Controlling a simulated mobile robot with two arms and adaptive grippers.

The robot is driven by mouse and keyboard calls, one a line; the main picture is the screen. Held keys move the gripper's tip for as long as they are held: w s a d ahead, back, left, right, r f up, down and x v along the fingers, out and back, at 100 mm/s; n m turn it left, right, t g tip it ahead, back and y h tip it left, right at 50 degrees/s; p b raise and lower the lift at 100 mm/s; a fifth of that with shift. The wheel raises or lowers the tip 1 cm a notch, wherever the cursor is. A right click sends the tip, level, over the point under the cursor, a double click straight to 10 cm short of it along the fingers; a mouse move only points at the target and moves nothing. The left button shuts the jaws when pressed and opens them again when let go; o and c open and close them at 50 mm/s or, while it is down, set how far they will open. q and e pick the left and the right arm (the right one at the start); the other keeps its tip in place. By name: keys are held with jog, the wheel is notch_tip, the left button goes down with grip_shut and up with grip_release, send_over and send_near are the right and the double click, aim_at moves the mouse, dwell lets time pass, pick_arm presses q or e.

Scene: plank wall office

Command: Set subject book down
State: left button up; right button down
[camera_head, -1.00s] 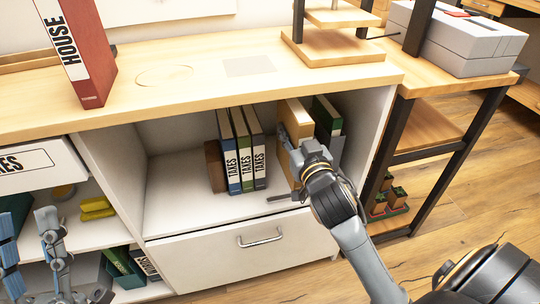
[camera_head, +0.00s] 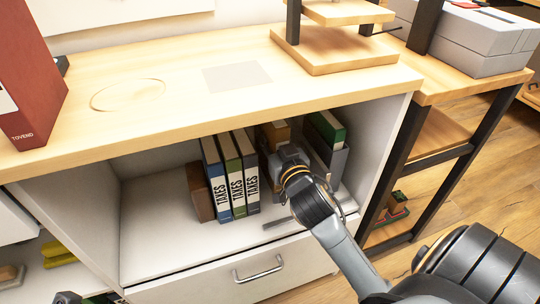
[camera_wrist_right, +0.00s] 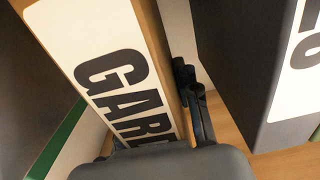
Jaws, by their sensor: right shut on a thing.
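A tan book with a white label reading "GARD" (camera_wrist_right: 118,75) stands in the open cabinet compartment. Its top shows in the head view (camera_head: 275,132), and my right gripper (camera_head: 280,158) hides most of its front. In the right wrist view, my right gripper's dark fingers (camera_wrist_right: 190,95) lie along the book's side, shut on it. The book stands between the row of "TAXES" binders on the left and a green book on the right. The head view does not show clearly whether its lower edge touches the shelf.
Blue, green and dark "TAXES" binders (camera_head: 231,178) lean by a brown block (camera_head: 199,190). A green book (camera_head: 326,128) and a grey one (camera_head: 337,163) stand at right. The compartment's left floor is free (camera_head: 150,235). A red binder (camera_head: 25,75) stands on the cabinet top.

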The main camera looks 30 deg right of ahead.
notch_tip(320, 180, down, 4)
jog(key=b, duration=0.2)
jog(key=shift+f+b, duration=0.25)
jog(key=shift+b, duration=0.1)
jog(key=shift+f, duration=0.3)
jog(key=shift+r, duration=0.1)
jog(key=c, duration=1)
grip_release()
